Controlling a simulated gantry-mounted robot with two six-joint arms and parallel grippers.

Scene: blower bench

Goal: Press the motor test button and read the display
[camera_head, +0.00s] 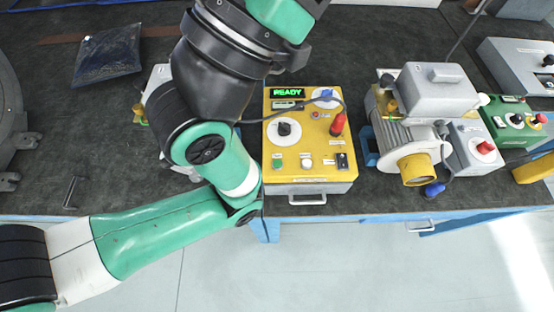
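A yellow test box (309,142) stands at the front edge of the bench, right of my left arm. Its small display (287,93) reads READY in green. Its panel carries a black knob (284,130), a green button (277,163), a white button (306,163) and a black switch (342,161). The labels are too small to read, so I cannot tell which is the motor test button. My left arm comes in from the left and bends up past the box; its gripper is outside the picture. My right gripper is not in view.
A motor blower (430,92) with a yellow cap (415,169) stands to the right. A green control box (513,122) lies beyond it. A dark bag (108,55) lies back left on the bench.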

